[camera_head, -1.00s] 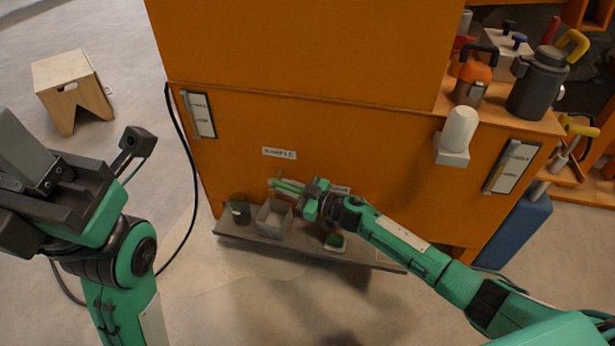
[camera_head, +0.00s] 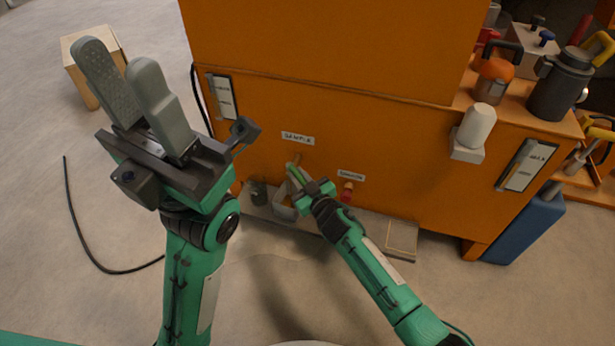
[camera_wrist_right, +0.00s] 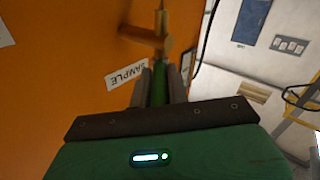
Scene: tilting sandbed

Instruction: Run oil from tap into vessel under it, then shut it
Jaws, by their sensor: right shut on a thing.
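The tap (camera_head: 296,160) is on the orange cabinet front below a label reading SAMPLE. In the right wrist view the brass tap (camera_wrist_right: 145,38) shows with its green lever (camera_wrist_right: 159,88) between my fingers. My right gripper (camera_head: 298,176) is shut on the green lever, which leans in the head view. A grey open vessel (camera_head: 283,207) stands on the low shelf below the tap, partly hidden by my right gripper. I cannot see its contents or any oil stream. My left gripper (camera_head: 118,62) is open and empty, raised at the left, fingers up.
A dark jar (camera_head: 258,192) stands left of the vessel. A red-handled tap (camera_head: 347,190) is right of my right gripper. A white cylinder on a bracket (camera_head: 475,128) sticks out of the cabinet (camera_head: 400,140). A black cable (camera_head: 85,245) lies on the clear floor at left.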

